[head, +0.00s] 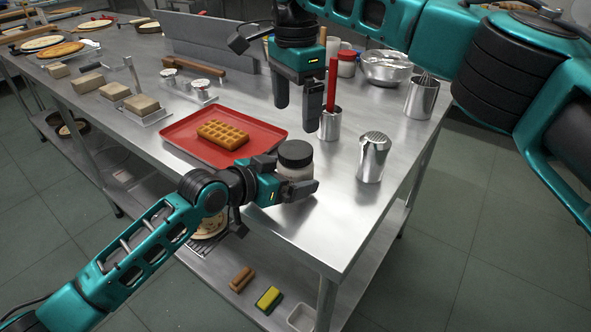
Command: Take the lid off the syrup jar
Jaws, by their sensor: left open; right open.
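The syrup jar (299,174) stands upright near the table's front edge, a pale jar with its black lid (295,153) on top. My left gripper (291,179) is open at the jar's body, below the lid, with one finger crossing in front of it. The lower part of the jar is partly hidden by that finger, and I cannot tell whether the fingers touch it. My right gripper (297,118) is open and empty, pointing down above and behind the lid, clear of it.
A red tray (180,139) with a waffle (222,134) lies left of the jar. A metal cup with a red-handled tool (329,125) and a metal shaker (373,158) stand to the right. The steel table (335,225) is bare in front of the shaker.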

